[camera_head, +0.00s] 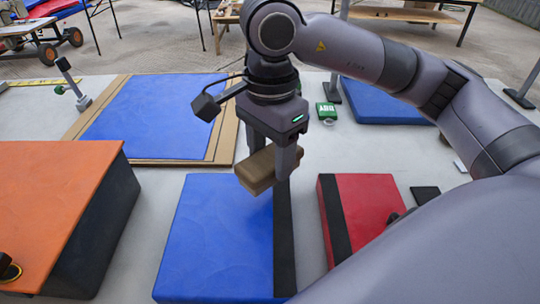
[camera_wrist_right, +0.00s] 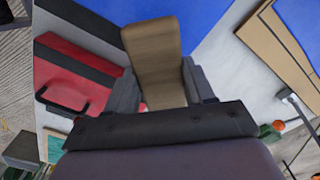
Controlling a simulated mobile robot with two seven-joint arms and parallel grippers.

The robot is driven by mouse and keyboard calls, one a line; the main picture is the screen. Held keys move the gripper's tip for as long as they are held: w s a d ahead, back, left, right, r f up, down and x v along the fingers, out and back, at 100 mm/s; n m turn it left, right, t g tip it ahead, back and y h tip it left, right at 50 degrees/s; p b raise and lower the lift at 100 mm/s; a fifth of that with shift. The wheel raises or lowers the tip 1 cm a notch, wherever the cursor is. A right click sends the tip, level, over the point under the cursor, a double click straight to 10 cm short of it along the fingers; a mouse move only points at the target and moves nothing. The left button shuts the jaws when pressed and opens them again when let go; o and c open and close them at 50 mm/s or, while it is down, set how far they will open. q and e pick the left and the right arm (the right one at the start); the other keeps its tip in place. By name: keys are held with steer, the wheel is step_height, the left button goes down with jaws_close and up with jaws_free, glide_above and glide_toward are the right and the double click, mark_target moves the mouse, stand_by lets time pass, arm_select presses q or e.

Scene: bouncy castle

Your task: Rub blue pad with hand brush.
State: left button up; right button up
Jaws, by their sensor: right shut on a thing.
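My right gripper (camera_head: 273,158) points down and is shut on the hand brush (camera_head: 257,172), a brown block. The brush is over the far right part of the near blue pad (camera_head: 215,245), which has a black strip along its right side. I cannot tell whether the brush touches the pad. In the right wrist view the brush (camera_wrist_right: 155,60) sits between the two grey fingers of my right gripper (camera_wrist_right: 165,85). Its underside is hidden. My left gripper is not in view.
An orange-topped dark block (camera_head: 60,205) stands left of the near pad. A red pad (camera_head: 365,210) with a black strip lies to its right. A larger blue sheet on cardboard (camera_head: 155,115) lies behind left. Another blue pad (camera_head: 385,105) and a green box (camera_head: 326,110) are behind right.

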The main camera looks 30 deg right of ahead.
steer(key=shift+r+p, duration=1)
steer(key=shift+r, duration=0.9)
